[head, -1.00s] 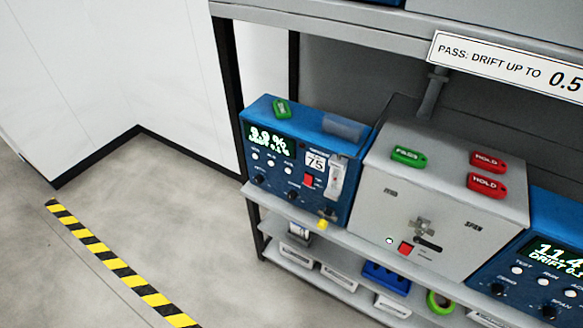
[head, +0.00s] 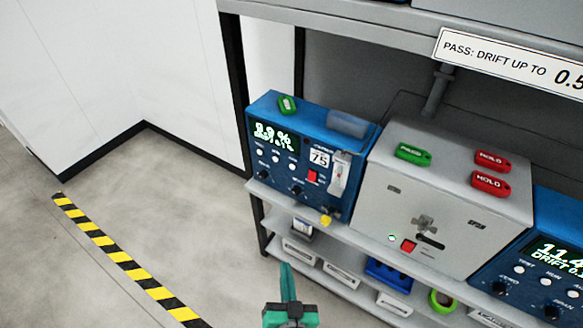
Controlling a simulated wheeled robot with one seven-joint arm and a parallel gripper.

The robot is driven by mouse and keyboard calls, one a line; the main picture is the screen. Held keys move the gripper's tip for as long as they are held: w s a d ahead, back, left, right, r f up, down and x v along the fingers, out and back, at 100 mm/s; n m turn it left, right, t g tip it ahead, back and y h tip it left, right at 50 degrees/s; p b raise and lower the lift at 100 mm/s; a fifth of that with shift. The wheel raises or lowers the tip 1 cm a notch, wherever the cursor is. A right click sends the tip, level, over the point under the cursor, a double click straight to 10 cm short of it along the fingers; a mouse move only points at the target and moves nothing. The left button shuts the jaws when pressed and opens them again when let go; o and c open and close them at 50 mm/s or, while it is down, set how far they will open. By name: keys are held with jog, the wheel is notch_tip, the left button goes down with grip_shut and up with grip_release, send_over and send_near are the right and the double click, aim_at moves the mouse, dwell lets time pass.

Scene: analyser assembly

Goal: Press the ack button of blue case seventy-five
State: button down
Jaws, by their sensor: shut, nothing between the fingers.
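Blue case seventy-five (head: 330,200) stands upright at the left end of the shelf in the head view, with a white 75 label (head: 320,158) and a lit green display (head: 272,134) on its front. A row of small white round buttons (head: 276,159) lies under the display; their lettering is too small to read, so I cannot tell which is ack. A red square (head: 312,176) sits under the label. My gripper (head: 287,268) is in view at the bottom, below and in front of the case, pointing up in the picture. Its fingers are shut, empty and apart from the case.
A grey case (head: 378,215) with a green PASS tag (head: 413,153) and two red HOLD tags stands right of the blue case. Another blue case (head: 510,290) is farther right. The lower shelf (head: 350,290) holds several items. Floor at left is clear beyond striped tape (head: 112,256).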

aim_at(292, 167)
jog(key=w+a+r+m+y, duration=0.1)
jog(key=w+r, duration=0.4)
jog(key=w, duration=0.4)
jog(key=w+a+r+m, duration=0.1)
jog(key=w+a+r, duration=0.1)
jog(key=w+r, duration=0.3)
jog(key=w, duration=0.4)
jog(key=shift+w+a+y, duration=0.2)
jog(key=shift+w+y, duration=0.1)
jog(key=shift+y, duration=0.1)
jog(key=shift+d+r, duration=0.1)
jog(key=w+d, duration=0.5)
jog(key=w, duration=0.2)
jog(key=shift+w, duration=0.1)
dwell(0.6)
jog(key=shift+d, duration=0.1)
dwell(0.4)
